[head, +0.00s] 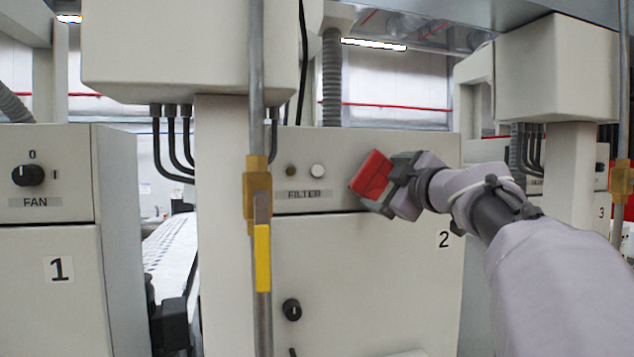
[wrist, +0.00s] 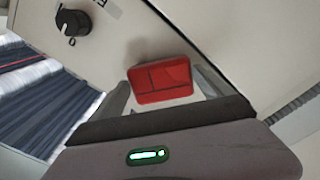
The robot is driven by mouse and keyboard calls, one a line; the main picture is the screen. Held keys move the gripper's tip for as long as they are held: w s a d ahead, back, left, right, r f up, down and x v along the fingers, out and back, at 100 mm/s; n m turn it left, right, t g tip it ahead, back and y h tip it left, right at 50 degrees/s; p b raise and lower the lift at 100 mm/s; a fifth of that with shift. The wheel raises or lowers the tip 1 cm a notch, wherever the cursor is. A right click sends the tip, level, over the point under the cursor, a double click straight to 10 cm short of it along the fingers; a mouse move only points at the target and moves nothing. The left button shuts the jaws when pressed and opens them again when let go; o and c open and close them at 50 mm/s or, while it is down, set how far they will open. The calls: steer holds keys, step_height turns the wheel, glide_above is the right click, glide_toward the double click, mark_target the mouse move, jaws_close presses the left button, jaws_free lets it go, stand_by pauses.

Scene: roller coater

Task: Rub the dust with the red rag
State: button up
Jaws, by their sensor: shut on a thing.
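The red rag (head: 372,176) is a small red block-like pad with seams across its face. My gripper (head: 384,188) is shut on it, in front of machine 2's cream panel, right of the FILTER label (head: 303,194). I cannot tell whether the rag touches the panel. In the wrist view the rag (wrist: 160,82) sits between the two grey fingers of my gripper (wrist: 163,92), with a pale panel (wrist: 225,35) behind it. I cannot make out any dust in either view.
A vertical pipe with a brass valve and yellow handle (head: 263,258) stands left of the gripper. Machine 1 with its FAN knob (head: 27,175) is far left. A black knob (wrist: 73,22) and dark ribbed strips (wrist: 35,95) show in the wrist view.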

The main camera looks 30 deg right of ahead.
steer(key=shift+w, duration=0.1)
steer(key=shift+w+d, duration=0.15)
steer(key=shift+w, duration=0.25)
steer(key=shift+w, duration=0.2)
steer(key=shift+d, duration=0.1)
